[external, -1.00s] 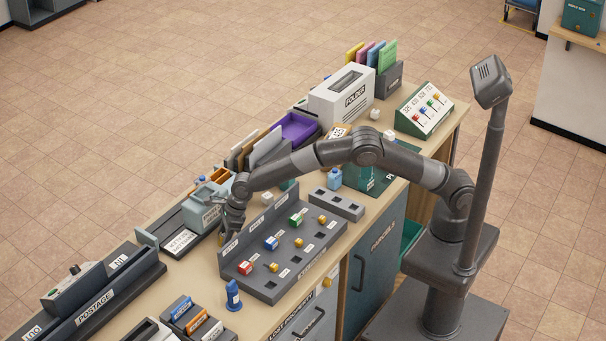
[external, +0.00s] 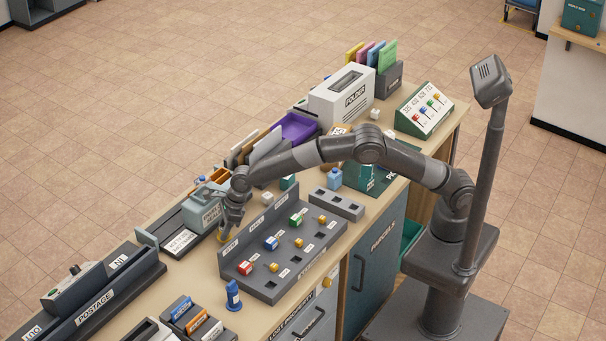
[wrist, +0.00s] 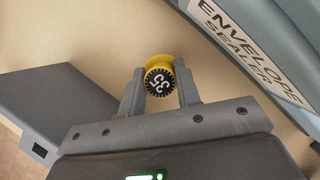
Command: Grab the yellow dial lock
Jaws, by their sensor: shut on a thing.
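The yellow dial lock (wrist: 159,80) has a round yellow body and a black dial with white marks, and it shows at the top middle of the wrist view. My gripper (wrist: 160,90) is shut on it, with one finger on each side. In the external view my gripper (external: 226,236) points down between the envelope sealer and the key rack. The lock is mostly hidden there, with only a little yellow by the fingertips. I cannot tell whether the lock touches the counter.
The envelope sealer (external: 200,212) stands close on the left, also at the right of the wrist view (wrist: 240,50). The dark stepped key rack (external: 285,262) with tagged keys is close on the right. A blue stamp (external: 233,296) stands in front. A purple tray (external: 298,127) lies behind.

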